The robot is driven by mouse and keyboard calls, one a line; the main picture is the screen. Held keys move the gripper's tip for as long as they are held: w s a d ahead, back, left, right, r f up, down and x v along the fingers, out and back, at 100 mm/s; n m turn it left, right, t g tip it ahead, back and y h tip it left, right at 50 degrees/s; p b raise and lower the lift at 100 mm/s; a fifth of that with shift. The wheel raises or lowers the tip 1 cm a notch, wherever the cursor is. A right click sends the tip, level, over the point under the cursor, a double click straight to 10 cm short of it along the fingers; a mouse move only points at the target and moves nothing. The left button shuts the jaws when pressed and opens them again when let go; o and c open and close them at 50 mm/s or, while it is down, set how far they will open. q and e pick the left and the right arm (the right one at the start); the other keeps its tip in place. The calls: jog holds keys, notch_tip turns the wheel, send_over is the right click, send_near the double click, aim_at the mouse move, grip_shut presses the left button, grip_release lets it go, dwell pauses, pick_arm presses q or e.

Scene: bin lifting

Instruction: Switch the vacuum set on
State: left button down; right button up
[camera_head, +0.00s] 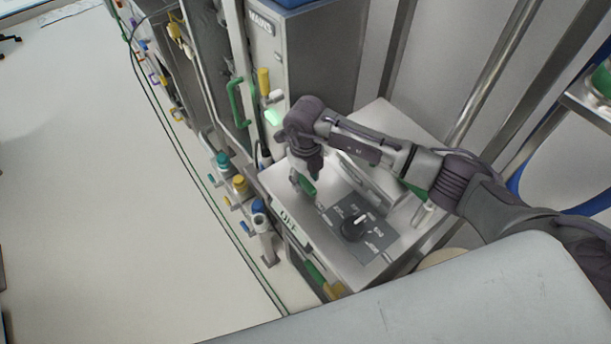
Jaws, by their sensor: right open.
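A black rotary knob (354,226) with a light pointer sits on a dark grey labelled panel (375,241) on top of a metal box. A small plate reading "OFF" (290,225) is on the box's front edge. My right gripper (306,184) comes in from the right and points down above the box top, up and to the left of the knob. It is apart from the knob, and I see nothing held in it. A green part (308,186) shows at the fingertips; I cannot tell what it belongs to. My left gripper is not in view.
A grey cabinet marked "MAINS" (263,25) stands behind the box, with a green handle (236,103) and yellow handle (264,82). Coloured valves (239,184) line the front left. Metal posts (478,85) rise at the right. The pale floor (100,200) at left is clear.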

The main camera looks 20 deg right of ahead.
jog(key=shift+f, duration=0.45)
jog(key=shift+c, duration=0.3)
grip_shut()
